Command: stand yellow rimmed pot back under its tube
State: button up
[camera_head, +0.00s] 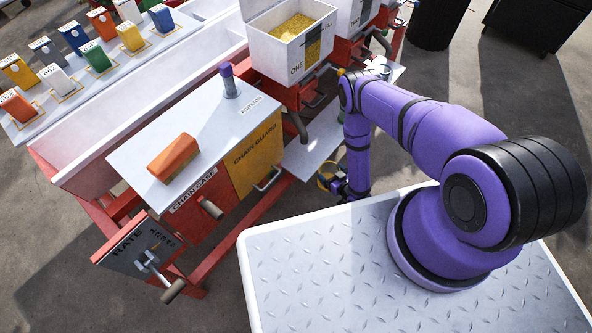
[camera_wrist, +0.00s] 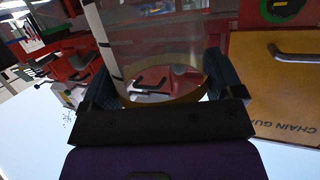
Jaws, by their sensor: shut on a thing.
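The yellow rimmed pot (camera_wrist: 160,45) is clear-walled and fills the upper middle of the wrist view. Its yellow rim (camera_wrist: 165,99) is at the near end, facing the camera. My gripper (camera_wrist: 166,82) is shut on the pot, with one dark finger on each side. In the head view my gripper (camera_head: 338,186) is low beside the machine, just off the white shelf, and the yellow rim (camera_head: 324,181) shows at its left. A dark tube (camera_head: 301,128) hangs below the hopper marked ONE, above the shelf (camera_head: 318,152). Another dark tube (camera_head: 382,40) hangs farther back.
The yellow chain guard (camera_head: 256,160) with its handle stands left of my gripper; it also fills the right of the wrist view (camera_wrist: 280,85). A clear vessel (camera_head: 381,71) stands on the far shelf. The hopper (camera_head: 290,50) holds yellow grains. Open floor lies beyond the shelves.

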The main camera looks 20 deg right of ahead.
jog(key=shift+w+a+f, duration=0.15)
jog(key=shift+w+a, duration=0.05)
jog(key=shift+a, duration=0.1)
jog(key=shift+s+a+x, duration=0.1)
jog(key=shift+a+x, duration=0.2)
jog(key=shift+x, duration=2.35)
jog(key=shift+s+a+x, duration=0.1)
jog(key=shift+a+x, duration=0.2)
jog(key=shift+x, duration=2.35)
jog(key=shift+s+a+x, duration=0.1)
jog(key=shift+a+x, duration=0.2)
jog(key=shift+x, duration=2.35)
jog(key=shift+f, duration=0.2)
jog(key=o, duration=1.2)
jog(key=shift+f, duration=0.1)
jog(key=shift+o, duration=0.2)
jog(key=v, duration=1.2)
